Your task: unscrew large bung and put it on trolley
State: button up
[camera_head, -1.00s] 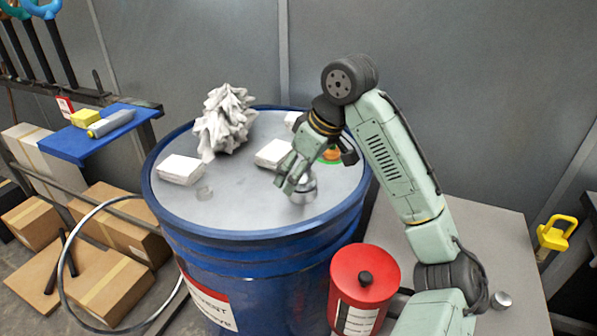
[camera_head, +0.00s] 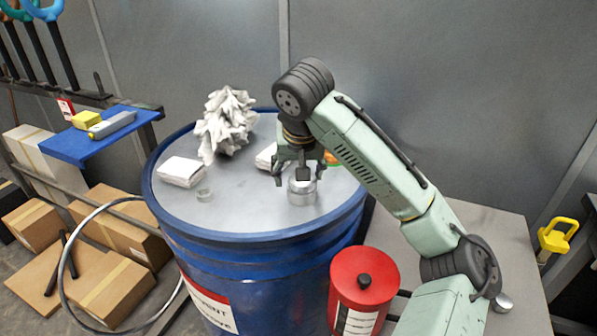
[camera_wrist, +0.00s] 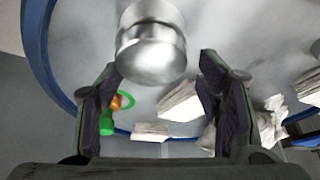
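The large bung (camera_head: 302,191) is a silver metal cylinder on the right part of the drum's grey lid (camera_head: 240,205). It stands upright; I cannot tell how far it is screwed in. My gripper (camera_head: 297,176) points down at it, with the fingers at its top and left side. In the wrist view the bung (camera_wrist: 152,45) shows at the top, at the fingertips, and the fingers of my gripper (camera_wrist: 158,75) are spread with a visible gap beside it. A grey surface (camera_head: 500,225), perhaps the trolley, is at the right.
A red can (camera_head: 364,290) stands beside the blue drum (camera_head: 270,285). A small silver piece (camera_head: 503,302) lies on the grey surface, otherwise largely clear.

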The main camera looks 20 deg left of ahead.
jog(key=m+h, duration=0.1)
jog(key=m, duration=0.1)
jog(key=m+h, duration=0.1)
jog(key=m, duration=0.2)
jog(key=shift+w+r, duration=0.1)
jog(key=shift+w, duration=0.1)
jog(key=m+h, duration=0.1)
jog(key=m, duration=0.1)
jog(key=shift+m, duration=0.3)
jog(key=shift+c, duration=0.4)
jog(key=shift+d, duration=0.15)
jog(key=c, duration=0.7)
jog(key=shift+c, duration=0.2)
